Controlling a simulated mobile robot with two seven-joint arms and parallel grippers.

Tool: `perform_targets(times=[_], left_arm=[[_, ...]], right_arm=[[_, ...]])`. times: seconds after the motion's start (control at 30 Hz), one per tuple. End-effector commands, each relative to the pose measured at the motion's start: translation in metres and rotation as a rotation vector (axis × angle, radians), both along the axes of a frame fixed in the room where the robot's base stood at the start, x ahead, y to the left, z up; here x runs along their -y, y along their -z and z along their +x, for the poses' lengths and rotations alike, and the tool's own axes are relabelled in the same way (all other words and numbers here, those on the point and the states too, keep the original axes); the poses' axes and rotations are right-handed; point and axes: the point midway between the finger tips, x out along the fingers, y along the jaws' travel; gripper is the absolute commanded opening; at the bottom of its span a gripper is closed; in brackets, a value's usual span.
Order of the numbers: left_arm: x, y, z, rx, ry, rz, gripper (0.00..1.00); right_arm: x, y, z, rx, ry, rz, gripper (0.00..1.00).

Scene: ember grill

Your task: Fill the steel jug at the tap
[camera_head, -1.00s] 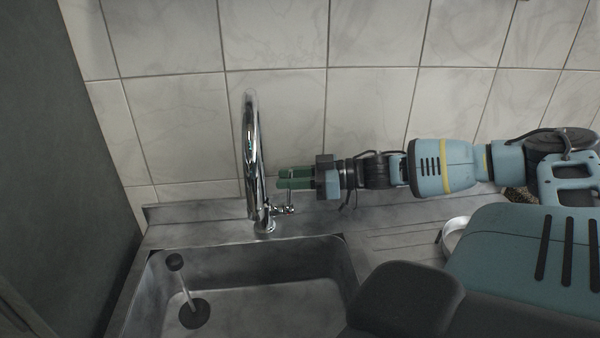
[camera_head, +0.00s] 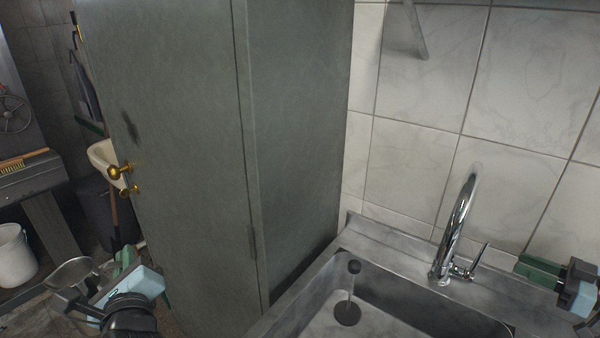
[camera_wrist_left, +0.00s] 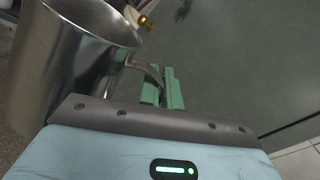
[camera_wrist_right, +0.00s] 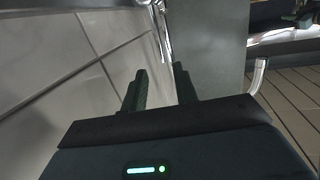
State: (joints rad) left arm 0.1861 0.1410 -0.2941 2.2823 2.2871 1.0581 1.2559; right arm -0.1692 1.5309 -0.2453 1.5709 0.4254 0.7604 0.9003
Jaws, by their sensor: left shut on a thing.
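The steel jug (camera_wrist_left: 70,60) fills the left of the left wrist view, its handle between my left gripper's green fingers (camera_wrist_left: 163,90). In the head view the jug (camera_head: 72,272) shows at the lower left, away from the sink, with my left gripper (camera_head: 122,264) shut on its handle. Its inside is hard to see. The chrome tap (camera_head: 458,225) stands behind the sink (camera_head: 407,296), its lever (camera_head: 480,259) on the right side. No water stream shows. My right gripper (camera_head: 538,268) is right of the lever, apart from it; its fingers (camera_wrist_right: 160,88) are spread and empty.
A tall grey cabinet (camera_head: 190,150) with brass knobs stands between the jug and the sink. A white bucket (camera_head: 14,255) and a bench (camera_head: 35,185) are at the far left. The tiled wall (camera_head: 420,150) backs the tap.

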Motion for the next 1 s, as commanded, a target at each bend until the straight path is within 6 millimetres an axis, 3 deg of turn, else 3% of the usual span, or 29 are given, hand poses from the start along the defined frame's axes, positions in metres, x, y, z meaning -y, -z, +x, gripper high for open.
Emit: perform_targets(times=[0.3, 1.0], left_arm=[[0.0, -0.006, -0.001, 0.01, 0.0, 0.001, 0.0], [0.0, -0.008, -0.001, 0.013, 0.0, 0.002, 0.0]], right_arm=[[0.013, -0.001, -0.017, -0.008, -0.004, -0.003, 0.29], [0.016, -0.002, -0.019, -0.003, 0.001, -0.003, 0.29]])
